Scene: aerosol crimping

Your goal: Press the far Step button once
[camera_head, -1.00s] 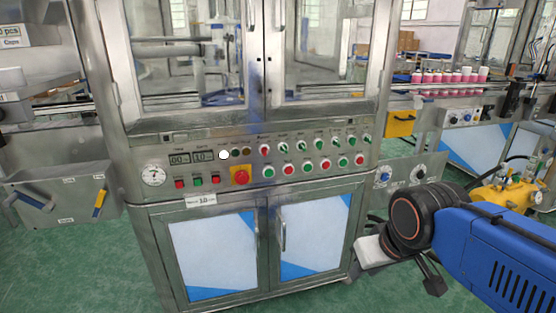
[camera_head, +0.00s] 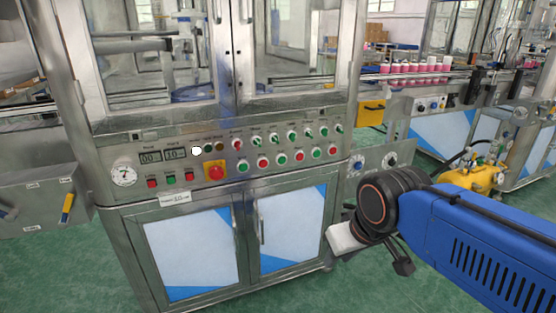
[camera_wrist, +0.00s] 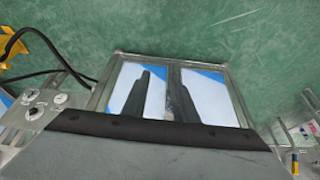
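The steel machine's control panel (camera_head: 285,150) faces me in the head view, left of my arm. It carries two rows of round green, red and white buttons and knobs, and a big red button on a yellow plate (camera_head: 215,173). The small labels are too blurred to read, so I cannot tell which button is the far Step button. My gripper shows in the wrist view as two dark fingers (camera_wrist: 173,76) set apart with nothing between them, over the cabinet doors. In the head view it is mostly hidden behind my wrist, right of the panel and lower, touching no button.
Cabinet doors (camera_head: 192,257) are below the panel. A side box with two dials (camera_head: 375,165) sticks out behind my wrist. A yellow pump-like unit (camera_head: 470,172) stands right of it. Pink cans (camera_head: 415,68) line a conveyor at the back right. Green floor is open in front.

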